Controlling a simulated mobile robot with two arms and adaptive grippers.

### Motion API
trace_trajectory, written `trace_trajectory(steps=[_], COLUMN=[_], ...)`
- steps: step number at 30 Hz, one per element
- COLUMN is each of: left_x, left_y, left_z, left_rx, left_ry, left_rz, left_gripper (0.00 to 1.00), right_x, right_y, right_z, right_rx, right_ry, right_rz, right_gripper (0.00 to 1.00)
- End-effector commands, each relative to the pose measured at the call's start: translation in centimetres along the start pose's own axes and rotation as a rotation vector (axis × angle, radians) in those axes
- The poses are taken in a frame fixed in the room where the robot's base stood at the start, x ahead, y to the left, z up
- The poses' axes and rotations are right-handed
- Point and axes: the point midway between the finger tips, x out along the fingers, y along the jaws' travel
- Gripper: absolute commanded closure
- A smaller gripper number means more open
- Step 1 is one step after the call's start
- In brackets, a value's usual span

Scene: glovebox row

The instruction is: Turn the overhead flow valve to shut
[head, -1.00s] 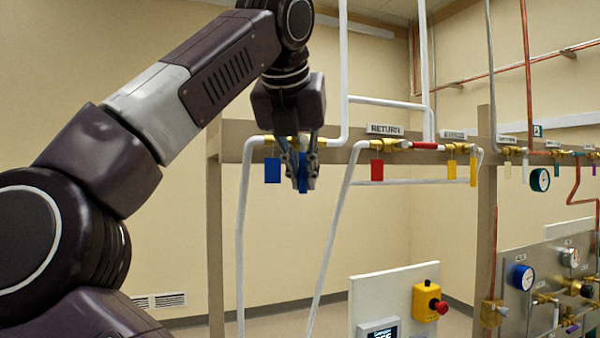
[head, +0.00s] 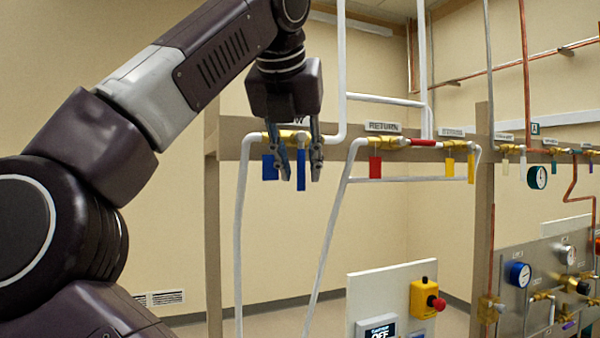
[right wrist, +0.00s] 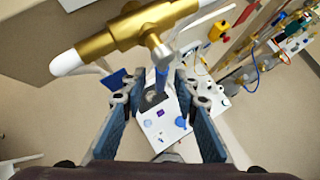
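The flow valve is a brass body (head: 272,137) on the overhead rail, its label mostly hidden behind my gripper. Its blue lever (head: 301,172) hangs straight down, across the run of the pipe. A blue tag (head: 269,167) hangs left of it. My right gripper (head: 300,178) points down at the valve, fingers spread on either side of the lever. In the right wrist view the brass body (right wrist: 128,36) lies above the open fingers (right wrist: 160,98), and the blue lever (right wrist: 161,78) shows between them with gaps both sides. My left gripper is out of view.
Right along the same rail are the return valve with a red tag (head: 375,167) and a yellow-tagged valve (head: 450,168). White pipes (head: 333,220) run below. A panel with a red button (head: 437,302) stands lower right; a gauge panel (head: 521,274) is farther right.

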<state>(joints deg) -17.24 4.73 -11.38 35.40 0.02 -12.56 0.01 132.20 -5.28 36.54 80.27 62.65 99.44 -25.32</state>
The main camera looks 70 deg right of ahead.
Motion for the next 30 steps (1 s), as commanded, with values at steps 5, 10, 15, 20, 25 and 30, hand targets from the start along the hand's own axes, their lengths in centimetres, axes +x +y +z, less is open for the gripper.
trace_trajectory(steps=[5, 10, 15, 20, 25, 30], left_x=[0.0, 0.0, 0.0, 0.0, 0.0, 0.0], left_y=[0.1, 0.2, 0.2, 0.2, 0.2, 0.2], left_z=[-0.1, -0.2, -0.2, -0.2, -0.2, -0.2], left_rx=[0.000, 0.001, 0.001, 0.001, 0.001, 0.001], left_ry=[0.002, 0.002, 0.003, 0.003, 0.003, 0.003], left_rz=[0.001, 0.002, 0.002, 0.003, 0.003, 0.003], left_gripper=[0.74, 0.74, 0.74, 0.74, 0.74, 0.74], right_x=[-4.0, -7.5, -9.5, -10.2, -10.3, -10.3], right_y=[0.1, 0.1, 0.1, 0.1, 0.1, 0.1], right_z=[0.1, 0.0, 0.0, -0.1, -0.1, -0.1], right_rx=[-0.002, -0.001, -0.001, 0.000, 0.000, 0.000], right_ry=[-0.004, -0.002, 0.000, 0.002, 0.002, 0.002], right_rz=[0.002, 0.002, 0.002, 0.000, 0.000, 0.001], right_gripper=[0.72, 0.72, 0.72, 0.72, 0.72, 0.72])
